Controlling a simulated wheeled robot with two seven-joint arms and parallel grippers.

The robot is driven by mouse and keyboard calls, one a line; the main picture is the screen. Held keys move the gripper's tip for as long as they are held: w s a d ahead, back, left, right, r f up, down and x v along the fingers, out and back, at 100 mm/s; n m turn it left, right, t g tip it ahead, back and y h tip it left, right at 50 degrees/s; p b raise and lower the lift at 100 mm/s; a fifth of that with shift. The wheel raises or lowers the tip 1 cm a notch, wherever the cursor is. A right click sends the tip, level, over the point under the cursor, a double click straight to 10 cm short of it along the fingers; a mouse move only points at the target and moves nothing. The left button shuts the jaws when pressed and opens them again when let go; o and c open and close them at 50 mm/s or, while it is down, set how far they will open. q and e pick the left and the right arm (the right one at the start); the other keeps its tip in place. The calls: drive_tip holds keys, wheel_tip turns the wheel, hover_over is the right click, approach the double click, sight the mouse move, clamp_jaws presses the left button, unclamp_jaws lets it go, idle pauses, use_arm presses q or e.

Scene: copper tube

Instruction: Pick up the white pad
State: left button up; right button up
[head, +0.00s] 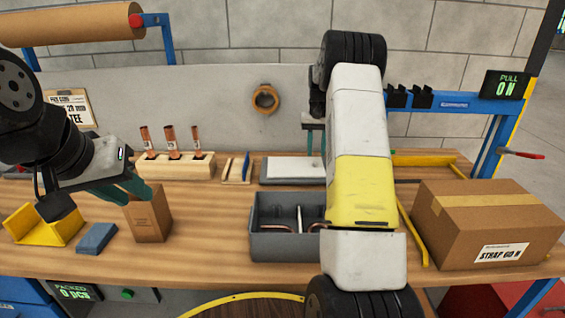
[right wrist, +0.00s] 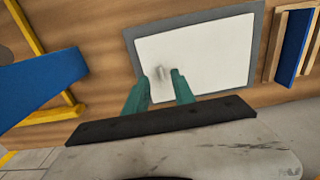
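The white pad (head: 290,168) lies flat in a grey tray or frame (head: 263,180) at the back middle of the bench; my right arm covers its right end. In the right wrist view the pad (right wrist: 205,50) fills the upper middle inside its grey border (right wrist: 134,42). My right gripper (right wrist: 160,88) points at the pad with its two teal fingers apart. A small pale mark or part shows between them on the pad; I cannot tell which. My left gripper (head: 124,191) is at the left, near a small brown carton (head: 148,217); its fingers look apart and empty.
A wooden block with copper tubes (head: 172,165) and a small wooden holder with a blue piece (head: 237,168) stand left of the pad. A grey divided bin (head: 270,244) is in front. A large cardboard box (head: 490,222) is at the right. A yellow holder (head: 42,226) and blue block (head: 96,238) are left.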

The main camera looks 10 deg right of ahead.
sight(315, 162)
wheel_tip(315, 162, down, 4)
drive_tip(key=shift+f, duration=0.25)
drive_tip(key=shift+c, duration=0.4)
clamp_jaws()
drive_tip(key=shift+r, duration=0.1)
